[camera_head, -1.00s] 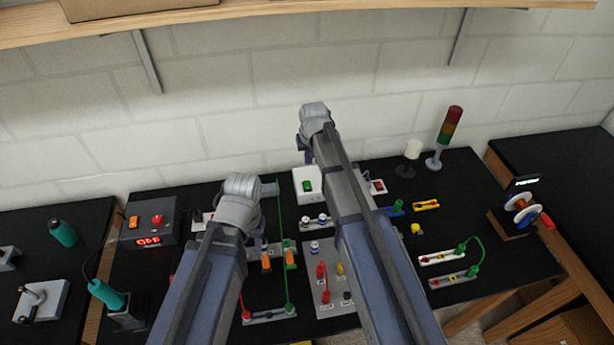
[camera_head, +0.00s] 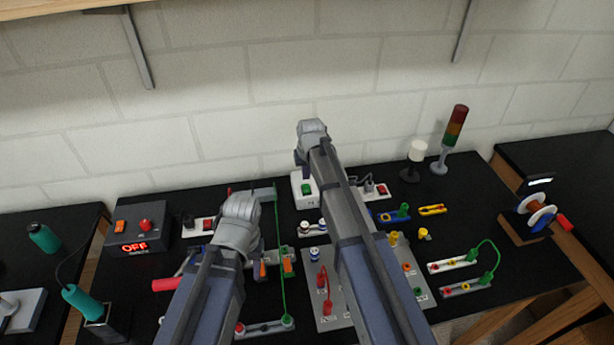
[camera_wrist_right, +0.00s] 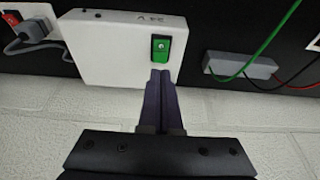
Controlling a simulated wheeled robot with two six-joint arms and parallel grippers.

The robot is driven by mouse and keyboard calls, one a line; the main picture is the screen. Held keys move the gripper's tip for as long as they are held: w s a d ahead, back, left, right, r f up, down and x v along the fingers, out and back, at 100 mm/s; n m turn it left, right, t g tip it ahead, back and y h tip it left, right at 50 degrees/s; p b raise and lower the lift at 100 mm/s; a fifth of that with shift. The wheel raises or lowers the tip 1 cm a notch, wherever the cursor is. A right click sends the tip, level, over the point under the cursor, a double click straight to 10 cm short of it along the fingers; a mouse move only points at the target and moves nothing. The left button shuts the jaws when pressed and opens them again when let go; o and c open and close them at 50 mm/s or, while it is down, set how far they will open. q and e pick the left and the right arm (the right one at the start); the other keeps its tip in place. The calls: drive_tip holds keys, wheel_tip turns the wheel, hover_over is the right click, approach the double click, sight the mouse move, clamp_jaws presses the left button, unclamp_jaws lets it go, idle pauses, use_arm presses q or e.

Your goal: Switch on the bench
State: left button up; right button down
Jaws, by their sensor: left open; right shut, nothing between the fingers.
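A white box (camera_head: 298,199) with a green rocker switch (camera_head: 307,189) stands at the back of the bench. In the right wrist view the box (camera_wrist_right: 110,48) appears upside down, marked 24 V. My right gripper (camera_wrist_right: 160,74) is shut and empty, its tips at the lower edge of the green switch (camera_wrist_right: 161,47); I cannot tell whether they touch. A dark supply box (camera_head: 143,226) at left shows OFF in red, with an orange switch (camera_head: 119,226) and a red button (camera_head: 145,224). My left gripper (camera_head: 262,247) is over the bench, open, its fingers largely hidden by its wrist.
Power strips with red switches (camera_head: 382,190) flank the white box. A stack light (camera_head: 454,132) and a white lamp (camera_head: 416,153) stand at back right. Terminal blocks, leads and a grey panel (camera_head: 329,297) fill the middle. A wire spool (camera_head: 537,216) is at right.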

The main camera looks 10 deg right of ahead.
sight(305, 185)
use_arm(q)
wheel_tip(305, 185, down, 4)
drive_tip(key=b, duration=0.3)
drive_tip(key=shift+f, duration=0.25)
use_arm(e)
drive_tip(key=x, duration=0.4)
drive_tip(key=shift+w+f, duration=0.1)
drive_tip(key=shift+f, duration=0.25)
drive_tip(key=shift+w+f+g, duration=0.15)
drive_tip(key=shift+w+g, duration=0.15)
drive_tip(key=shift+s, duration=0.25)
use_arm(q)
drive_tip(key=shift+r, duration=0.15)
use_arm(e)
drive_tip(key=shift+s, duration=0.8)
